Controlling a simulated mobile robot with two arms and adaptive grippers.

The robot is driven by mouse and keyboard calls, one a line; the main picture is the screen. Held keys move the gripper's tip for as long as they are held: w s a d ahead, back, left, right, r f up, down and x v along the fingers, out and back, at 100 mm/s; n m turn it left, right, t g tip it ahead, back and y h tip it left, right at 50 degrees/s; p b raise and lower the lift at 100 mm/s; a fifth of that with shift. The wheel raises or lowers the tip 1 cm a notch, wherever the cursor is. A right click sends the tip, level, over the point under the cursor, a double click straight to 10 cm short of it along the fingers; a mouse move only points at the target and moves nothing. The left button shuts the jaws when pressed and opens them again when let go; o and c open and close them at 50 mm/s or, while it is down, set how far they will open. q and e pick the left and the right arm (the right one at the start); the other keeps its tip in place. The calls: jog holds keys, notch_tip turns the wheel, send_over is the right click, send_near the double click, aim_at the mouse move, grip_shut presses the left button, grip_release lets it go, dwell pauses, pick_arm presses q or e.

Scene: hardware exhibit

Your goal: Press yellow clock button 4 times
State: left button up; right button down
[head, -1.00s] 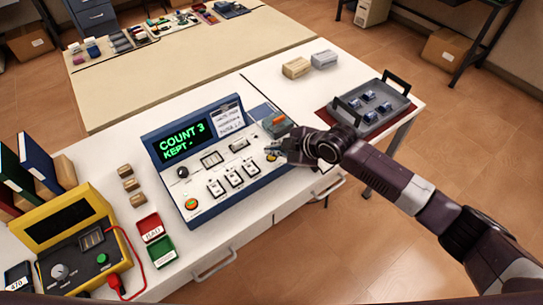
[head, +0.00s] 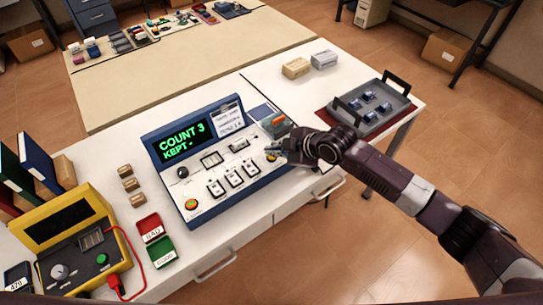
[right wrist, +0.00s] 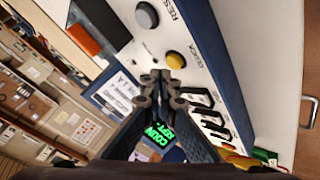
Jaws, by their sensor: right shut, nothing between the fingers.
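The yellow clock button (right wrist: 175,60) is round and sits on the white sloped face of the blue-framed console (head: 205,205). In the head view it is mostly hidden by my right gripper (head: 276,152) at the console's right end. In the right wrist view the closed, empty fingertips (right wrist: 160,77) are close beside the yellow button; I cannot tell whether they touch it. The console's display (head: 183,141) reads "COUNT 3" and "KEPT -" in green. My left gripper is not in view.
A grey button (right wrist: 147,15) lies near the yellow one. Several white switches (head: 234,175) and a red-topped knob (head: 191,204) are on the console. A grey tray (head: 378,122) stands to the right, and a yellow meter box (head: 85,250) to the left.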

aim_at(273, 158)
jog(key=shift+f, duration=0.4)
jog(key=shift+f+b, duration=0.45)
jog(key=shift+f, duration=0.05)
dwell(0.5)
dwell(0.3)
jog(key=shift+r+p, duration=0.8)
jog(key=shift+r, duration=0.15)
notch_tip(273, 158, up, 5)
jog(key=p, duration=0.4)
dwell(0.6)
